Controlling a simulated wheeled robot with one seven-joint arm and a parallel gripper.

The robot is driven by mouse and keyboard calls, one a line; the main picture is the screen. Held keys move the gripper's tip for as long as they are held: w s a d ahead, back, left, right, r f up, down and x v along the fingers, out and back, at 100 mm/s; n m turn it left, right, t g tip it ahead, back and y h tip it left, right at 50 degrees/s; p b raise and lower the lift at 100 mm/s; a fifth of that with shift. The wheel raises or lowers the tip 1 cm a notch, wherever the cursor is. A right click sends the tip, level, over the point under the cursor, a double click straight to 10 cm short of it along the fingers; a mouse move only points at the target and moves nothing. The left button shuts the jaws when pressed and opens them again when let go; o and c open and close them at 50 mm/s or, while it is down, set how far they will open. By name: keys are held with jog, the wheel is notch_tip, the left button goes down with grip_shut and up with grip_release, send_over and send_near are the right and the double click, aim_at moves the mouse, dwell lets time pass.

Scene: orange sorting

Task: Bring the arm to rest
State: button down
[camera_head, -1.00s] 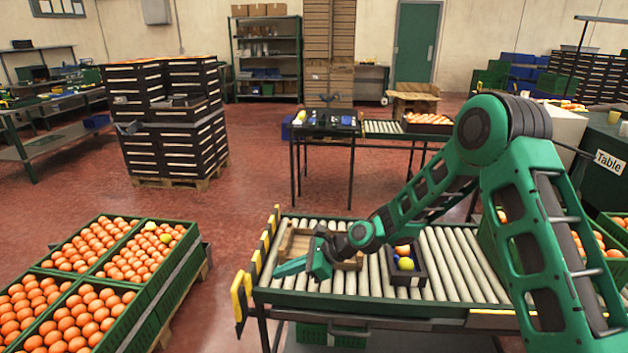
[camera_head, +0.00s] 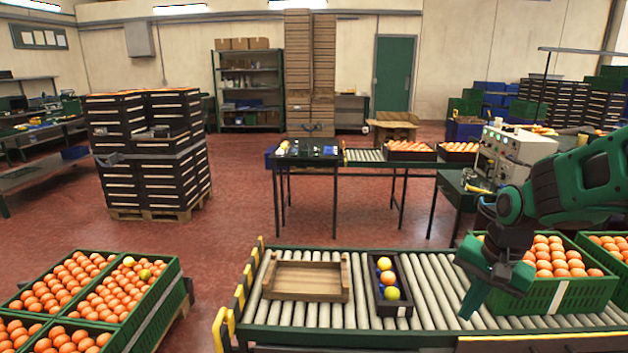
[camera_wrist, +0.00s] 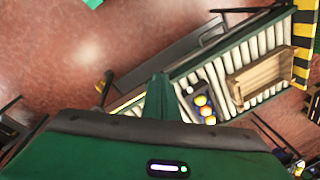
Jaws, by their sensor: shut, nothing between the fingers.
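My green arm is folded at the right of the head view. My gripper (camera_head: 482,290) hangs above the right part of the roller conveyor (camera_head: 436,290), in front of a green crate of oranges (camera_head: 530,303). Its fingers are shut with nothing seen between them. In the wrist view, my gripper (camera_wrist: 158,98) points out over the conveyor (camera_wrist: 205,68) and the red floor.
An empty wooden tray (camera_head: 307,293) lies on the conveyor, beside a dark box (camera_head: 391,309) holding several coloured balls. Green crates of oranges (camera_head: 177,287) stand at lower left. A stack of black crates (camera_head: 155,160) stands behind. Red floor between is clear.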

jog(key=s+d+r+n+g, duration=0.1)
jog(key=s+d, duration=0.3)
jog(key=s, duration=0.6)
jog(key=s+d+r+n, duration=0.1)
jog(key=s+d, duration=0.4)
jog(key=s, duration=0.6)
jog(key=shift+s+r+g+h, duration=0.25)
jog(key=shift+r+g+h, duration=0.15)
jog(key=shift+r, duration=0.35)
jog(key=shift+w+a+f, duration=0.1)
jog(key=shift+w+f, duration=0.15)
jog(key=shift+w, duration=0.45)
